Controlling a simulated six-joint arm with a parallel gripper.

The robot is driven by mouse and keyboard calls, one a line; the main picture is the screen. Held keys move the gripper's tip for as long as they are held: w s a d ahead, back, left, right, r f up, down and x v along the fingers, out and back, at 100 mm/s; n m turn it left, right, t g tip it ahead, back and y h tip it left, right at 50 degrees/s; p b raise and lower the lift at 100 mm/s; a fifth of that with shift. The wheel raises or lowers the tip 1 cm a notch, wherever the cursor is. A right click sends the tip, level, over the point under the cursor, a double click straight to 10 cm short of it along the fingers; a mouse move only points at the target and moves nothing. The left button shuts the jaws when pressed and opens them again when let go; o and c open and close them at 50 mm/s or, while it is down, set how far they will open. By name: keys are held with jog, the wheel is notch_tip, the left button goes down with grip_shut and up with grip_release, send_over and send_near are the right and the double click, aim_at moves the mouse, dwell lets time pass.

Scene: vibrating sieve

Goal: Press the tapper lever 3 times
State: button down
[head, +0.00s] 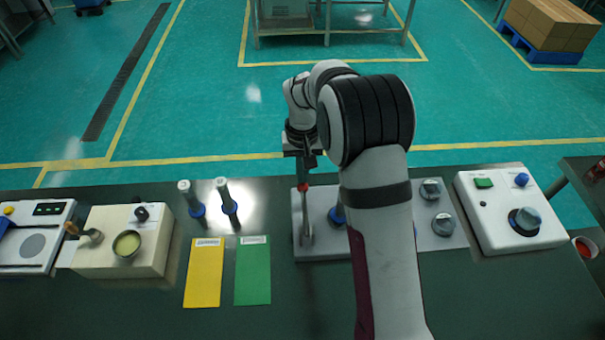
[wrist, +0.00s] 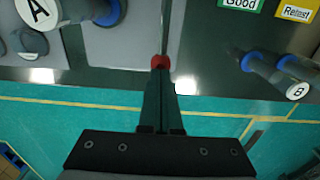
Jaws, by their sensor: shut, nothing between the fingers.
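The tapper lever (head: 305,215) is a thin metal lever with a red knob at its far end, at the left side of a grey panel (head: 320,250). In the wrist view its red knob (wrist: 160,62) is right at my fingertips. My gripper (head: 305,171) points down over the knob with its fingers shut and nothing between them. The fingertips (wrist: 158,72) look to be at or just above the knob; I cannot tell whether they touch. My arm hides part of the panel.
Two upright blue-collared posts (head: 229,205) stand left of the panel, behind yellow (head: 204,275) and green (head: 253,272) cards. Grey knobs (head: 431,189) are on the panel's right. A white control box (head: 510,212) stands further right. A cream box (head: 122,240) with a cup stands left.

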notch_tip(320, 180, up, 14)
jog(key=shift+w, duration=0.3)
dwell(2.6)
jog(key=s+a+f+m+t+y, duration=0.1)
jog(key=s+a+f+m+y, duration=0.1)
jog(key=a+m+y, duration=0.3)
jog(key=d+f+m+t+y, duration=0.1)
jog(key=d+m+t, duration=0.5)
jog(key=m, duration=0.7)
jog(key=shift+f+m, duration=0.25)
jog(key=shift+m, duration=0.15)
jog(key=shift+s, duration=0.1)
jog(key=shift+f, duration=4.4)
